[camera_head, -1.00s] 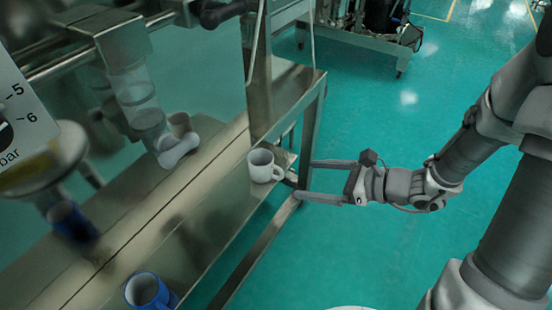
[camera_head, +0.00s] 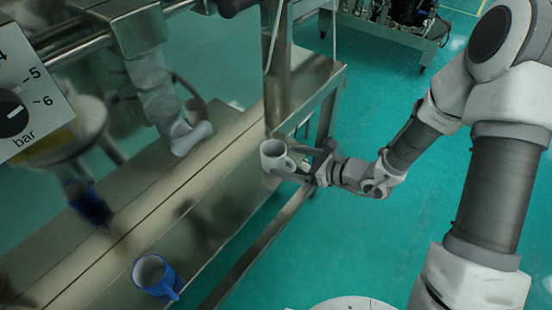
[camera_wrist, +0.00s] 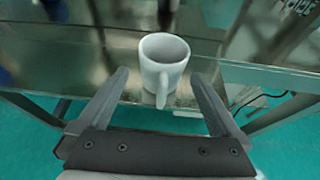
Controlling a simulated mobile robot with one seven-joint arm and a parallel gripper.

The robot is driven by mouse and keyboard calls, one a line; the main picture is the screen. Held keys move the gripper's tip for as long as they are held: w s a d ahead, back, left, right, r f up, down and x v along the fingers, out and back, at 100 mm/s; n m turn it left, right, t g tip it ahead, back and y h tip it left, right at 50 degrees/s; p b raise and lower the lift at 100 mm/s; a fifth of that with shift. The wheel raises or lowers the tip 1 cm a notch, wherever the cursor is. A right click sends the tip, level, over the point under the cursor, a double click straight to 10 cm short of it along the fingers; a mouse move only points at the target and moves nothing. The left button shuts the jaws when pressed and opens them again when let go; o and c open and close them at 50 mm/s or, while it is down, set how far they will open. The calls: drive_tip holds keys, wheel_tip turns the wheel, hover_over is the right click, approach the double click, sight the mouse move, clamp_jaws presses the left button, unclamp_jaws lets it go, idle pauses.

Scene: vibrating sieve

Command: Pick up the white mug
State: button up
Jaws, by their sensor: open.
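The white mug (camera_head: 272,155) stands upright on the metal ledge (camera_head: 222,190), near its front edge and beside the metal upright. In the wrist view the mug (camera_wrist: 163,60) is at the middle, its handle pointing toward my gripper. My gripper (camera_head: 292,160) reaches the mug from the right in the head view. In the wrist view my gripper (camera_wrist: 161,82) is open, one finger on each side of the mug's handle and lower body. I cannot tell whether the fingers touch the mug.
A blue mug (camera_head: 155,276) stands on the same ledge, nearer the bottom of the head view. A reflective metal panel (camera_head: 150,130) rises behind the ledge, with a gauge panel (camera_head: 28,95) at left. Green floor (camera_head: 400,90) lies open at right.

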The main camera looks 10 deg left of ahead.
sight(276, 159)
drive_tip(key=shift+d+f+p+x, duration=0.1)
drive_tip(key=shift+f+p+x, duration=0.05)
drive_tip(key=shift+x, duration=0.75)
drive_tip(key=shift+d+f+p+x, duration=0.1)
drive_tip(key=shift+f+p+x, duration=0.1)
drive_tip(key=shift+x, duration=0.7)
drive_tip(key=shift+d+f+p+x, duration=0.1)
drive_tip(key=shift+p+x, duration=0.05)
drive_tip(key=shift+x, duration=0.75)
drive_tip(key=shift+w, duration=0.15)
drive_tip(key=c, duration=1.2)
drive_tip(key=shift+c, duration=0.2)
drive_tip(key=shift+r, duration=0.2)
